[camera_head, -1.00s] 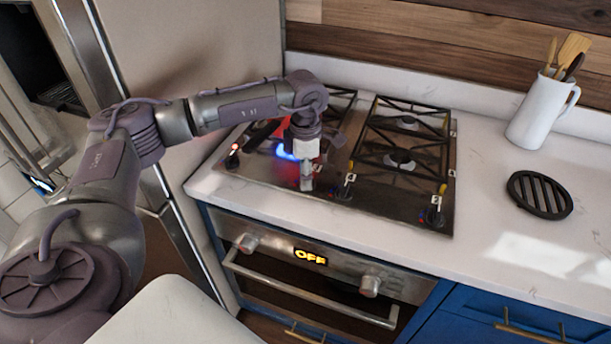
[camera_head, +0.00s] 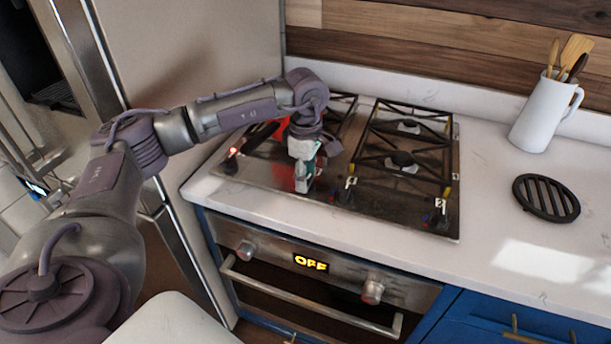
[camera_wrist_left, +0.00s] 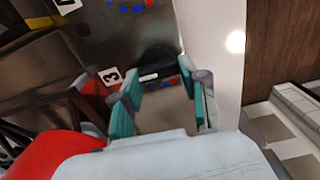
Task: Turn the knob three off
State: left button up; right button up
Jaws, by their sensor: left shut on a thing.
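Knob three (camera_wrist_left: 157,64) is a dark knob with a white pointer, at the front edge of the stove top, beside a white tag with a 3 (camera_wrist_left: 111,76). In the left wrist view it lies at the teal fingertips of my left gripper (camera_wrist_left: 160,92). In the head view, my left gripper (camera_head: 304,180) points down at the front of the cooktop (camera_head: 270,178) and is shut on the knob, which it hides there. My right gripper is not in view.
Other knobs (camera_head: 347,192) line the cooktop's front edge. A red item (camera_head: 284,128) sits on the left burners, partly behind my arm. The oven display (camera_head: 311,262) reads OFF. A white utensil jug (camera_head: 545,112) and a black round trivet (camera_head: 546,198) stand on the right counter.

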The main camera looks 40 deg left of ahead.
pick_arm(q)
jog(key=o, duration=1.1)
jog(key=shift+o, duration=0.2)
notch_tip(320, 180, up, 12)
dwell(0.3)
